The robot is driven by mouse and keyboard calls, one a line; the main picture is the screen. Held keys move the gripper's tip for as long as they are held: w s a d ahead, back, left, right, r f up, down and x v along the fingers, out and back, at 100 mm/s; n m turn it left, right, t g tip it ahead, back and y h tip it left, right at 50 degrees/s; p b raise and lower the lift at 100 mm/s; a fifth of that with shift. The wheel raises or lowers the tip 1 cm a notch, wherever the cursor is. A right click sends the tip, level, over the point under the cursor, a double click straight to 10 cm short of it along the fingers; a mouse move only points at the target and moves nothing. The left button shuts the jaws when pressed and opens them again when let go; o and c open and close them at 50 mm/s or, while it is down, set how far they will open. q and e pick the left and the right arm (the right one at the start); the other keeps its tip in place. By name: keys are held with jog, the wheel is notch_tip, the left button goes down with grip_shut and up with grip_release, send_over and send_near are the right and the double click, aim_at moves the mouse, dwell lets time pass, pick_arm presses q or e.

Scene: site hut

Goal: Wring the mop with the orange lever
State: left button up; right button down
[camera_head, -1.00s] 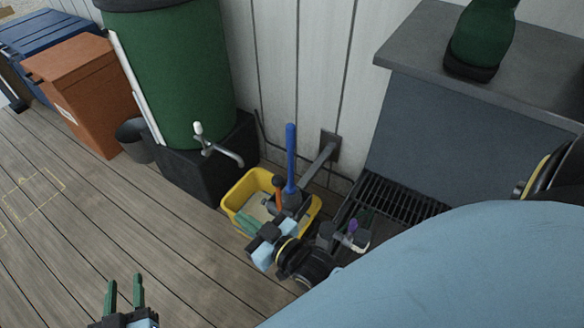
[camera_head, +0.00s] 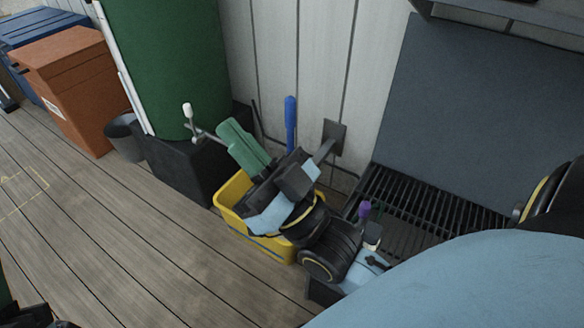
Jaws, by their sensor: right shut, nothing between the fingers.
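The yellow mop bucket (camera_head: 228,197) stands on the deck, largely covered by my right gripper and wrist. The blue mop handle (camera_head: 290,125) rises upright behind the gripper; its lower part is hidden. The orange lever is hidden from view. My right gripper (camera_head: 238,138) is above the bucket, its green fingers together and empty, pointing up and left towards the tap. My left gripper (camera_head: 8,298) is only partly in view at the lower left corner, far from the bucket, and its opening does not show.
A tap (camera_head: 197,125) projects from the green barrel (camera_head: 170,60) on a black stand (camera_head: 180,165), close to my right fingers. A grey wall bracket (camera_head: 330,140) is behind the handle. A dark grating (camera_head: 425,205) lies right. The deck at left is clear.

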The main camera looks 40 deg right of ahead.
jog(key=w+d+f+m+g+y+p, duration=0.1)
jog(key=w+d+f+g+p, duration=0.15)
jog(key=w+d+f, duration=0.45)
jog(key=w+d+f+m+g+p, duration=0.1)
jog(key=w+d+f+g, duration=0.15)
jog(key=w+d, duration=0.5)
jog(key=s+d+f+m+g+h+b, duration=0.1)
jog(key=d+f+m, duration=0.3)
jog(key=f, duration=0.4)
jog(key=s+d+f+m+g+h+b, duration=0.1)
jog(key=d+f+m, duration=0.3)
jog(key=f+m, duration=0.3)
jog(key=s+d+f+m+g+b, duration=0.1)
jog(key=d+f+m, duration=0.3)
jog(key=f, duration=0.5)
jog(key=shift+s+f+m+h+b, duration=0.4)
jog(key=shift+m+b, duration=0.2)
jog(key=shift+m, duration=0.2)
